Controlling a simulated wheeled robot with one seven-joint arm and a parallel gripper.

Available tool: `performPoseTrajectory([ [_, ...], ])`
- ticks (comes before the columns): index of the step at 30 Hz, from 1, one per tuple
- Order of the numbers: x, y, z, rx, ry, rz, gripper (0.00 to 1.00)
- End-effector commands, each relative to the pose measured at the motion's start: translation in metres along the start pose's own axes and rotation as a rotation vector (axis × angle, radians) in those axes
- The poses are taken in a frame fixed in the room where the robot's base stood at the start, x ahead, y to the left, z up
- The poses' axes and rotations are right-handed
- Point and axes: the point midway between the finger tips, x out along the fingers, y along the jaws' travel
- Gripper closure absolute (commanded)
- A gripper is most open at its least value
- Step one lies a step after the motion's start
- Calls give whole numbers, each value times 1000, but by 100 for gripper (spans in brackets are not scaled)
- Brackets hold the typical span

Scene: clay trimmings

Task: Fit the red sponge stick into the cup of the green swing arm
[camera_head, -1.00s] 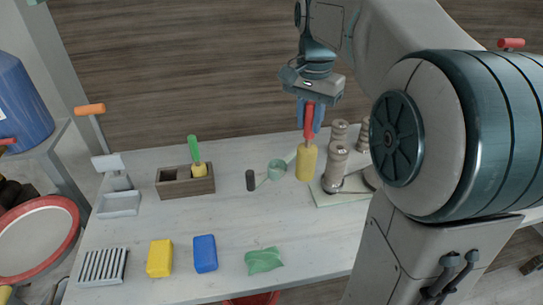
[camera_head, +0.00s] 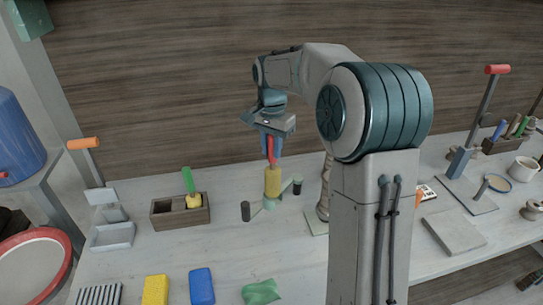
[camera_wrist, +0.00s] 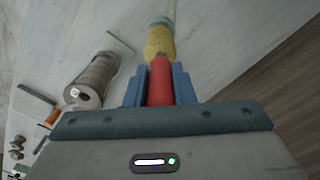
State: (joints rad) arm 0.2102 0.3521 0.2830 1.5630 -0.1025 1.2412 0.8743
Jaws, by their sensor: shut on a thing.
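My gripper (camera_head: 270,142) is shut on the red handle of the red sponge stick (camera_head: 272,184). The stick hangs upright with its yellow sponge end down. In the wrist view the blue fingers sit on both sides of the red handle (camera_wrist: 160,84). The green swing arm's cup (camera_head: 270,204) is directly below the sponge in the head view. The pale green cup (camera_wrist: 160,21) also shows at the sponge's tip in the wrist view. The sponge's lower end meets the cup rim in both views; I cannot tell how deep it sits.
A wooden box (camera_head: 178,214) with a green-handled sponge stick (camera_head: 190,184) stands to the left. Yellow (camera_head: 155,289) and blue (camera_head: 202,286) blocks and a green cloth (camera_head: 261,292) lie at the front. Stacked clay-coloured cylinders (camera_wrist: 93,80) stand close beside the stick.

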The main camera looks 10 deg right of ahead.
Motion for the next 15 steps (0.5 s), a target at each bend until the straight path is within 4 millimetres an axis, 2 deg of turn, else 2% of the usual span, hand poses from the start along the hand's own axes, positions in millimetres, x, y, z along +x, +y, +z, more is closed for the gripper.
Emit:
performPoseTrajectory([
  [9, 36, 0, 0, 0, 0, 1, 100],
  [15, 40, -1, 0, 0, 1, 0, 100],
])
